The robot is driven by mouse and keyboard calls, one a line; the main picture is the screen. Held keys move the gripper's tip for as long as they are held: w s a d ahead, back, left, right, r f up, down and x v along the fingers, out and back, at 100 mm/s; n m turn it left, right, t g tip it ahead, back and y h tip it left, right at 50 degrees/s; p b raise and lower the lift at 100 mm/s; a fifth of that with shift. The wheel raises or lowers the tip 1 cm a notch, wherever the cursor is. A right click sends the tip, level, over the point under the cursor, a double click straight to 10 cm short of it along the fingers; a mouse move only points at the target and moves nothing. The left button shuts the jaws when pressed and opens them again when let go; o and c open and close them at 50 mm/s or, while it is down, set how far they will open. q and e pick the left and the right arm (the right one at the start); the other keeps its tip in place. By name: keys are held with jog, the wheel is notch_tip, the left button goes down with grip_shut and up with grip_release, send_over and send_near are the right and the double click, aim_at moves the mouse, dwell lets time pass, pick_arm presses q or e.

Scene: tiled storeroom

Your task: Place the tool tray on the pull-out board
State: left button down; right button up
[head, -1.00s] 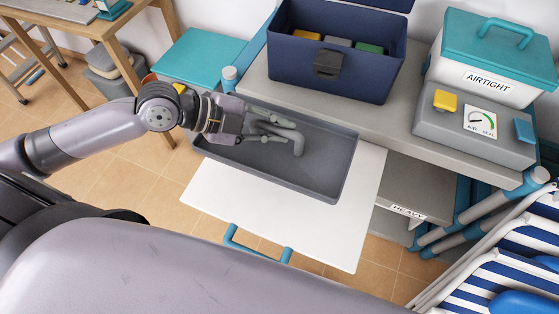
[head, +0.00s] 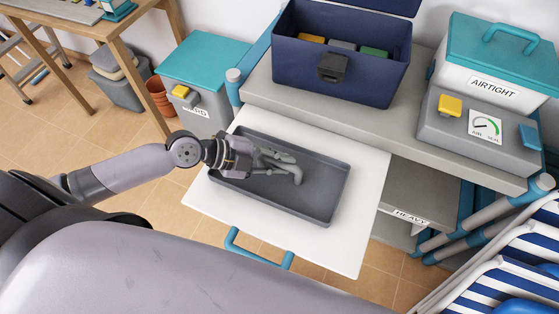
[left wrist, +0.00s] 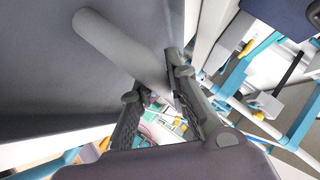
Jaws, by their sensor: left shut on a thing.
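The tool tray (head: 323,203) is a shallow dark grey rectangle. In the head view it lies over the white pull-out board (head: 342,248), with board showing on every side; whether it touches the board I cannot tell. My left gripper (head: 262,160) is shut at the tray's left end. A grey bent bar (head: 296,175) shows over the tray beside the fingers. In the left wrist view, the fingers (left wrist: 158,103) stand close to the grey bar (left wrist: 120,47), with the dark tray surface (left wrist: 45,75) at left. What lies between the fingertips is partly hidden. My right gripper is out of view.
The board has a blue handle (head: 258,254) in front. Behind it, a grey shelf (head: 415,135) bears a navy toolbox (head: 345,75) and a grey gauge case (head: 450,135). A teal-lidded bin (head: 205,60) stands back left. Striped chairs (head: 510,255) are at right.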

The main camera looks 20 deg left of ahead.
pick_arm(q)
jog(key=shift+f, duration=0.2)
jog(key=c, duration=1.7)
grip_release()
jog(key=shift+o, duration=0.7)
jog(key=shift+r, duration=0.1)
